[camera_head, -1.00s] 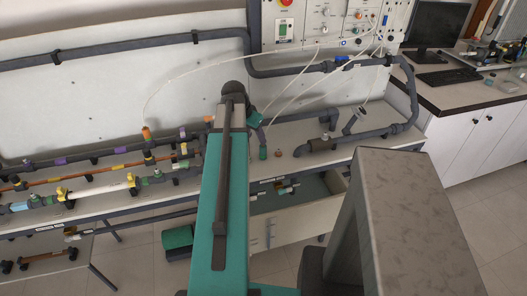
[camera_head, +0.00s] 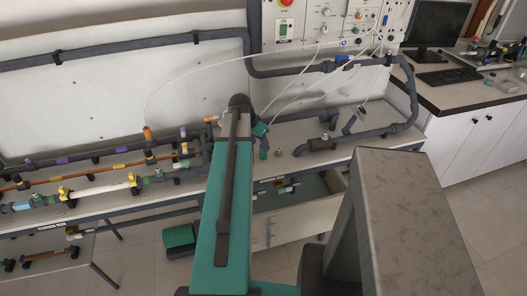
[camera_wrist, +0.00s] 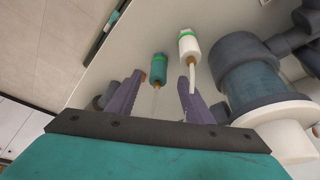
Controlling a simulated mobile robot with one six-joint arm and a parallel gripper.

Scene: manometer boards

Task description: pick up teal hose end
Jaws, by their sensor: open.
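The teal hose end (camera_wrist: 159,67) is a short teal cylinder with a brown tip and a thin pale hose. In the wrist view it lies just beyond and between the fingertips of my gripper (camera_wrist: 160,77). The jaws are apart and nothing is held between them. In the head view a small teal piece (camera_head: 263,154), which looks like the hose end, stands on the bench shelf just below my wrist. My arm hides most of the gripper there.
A white cylinder with a green band (camera_wrist: 188,43) is close to the right fingertip. A large grey pipe fitting (camera_wrist: 250,80) fills the right of the wrist view. Grey pipework (camera_head: 318,144) stands on the bench to the right. A control panel (camera_head: 325,22) is behind.

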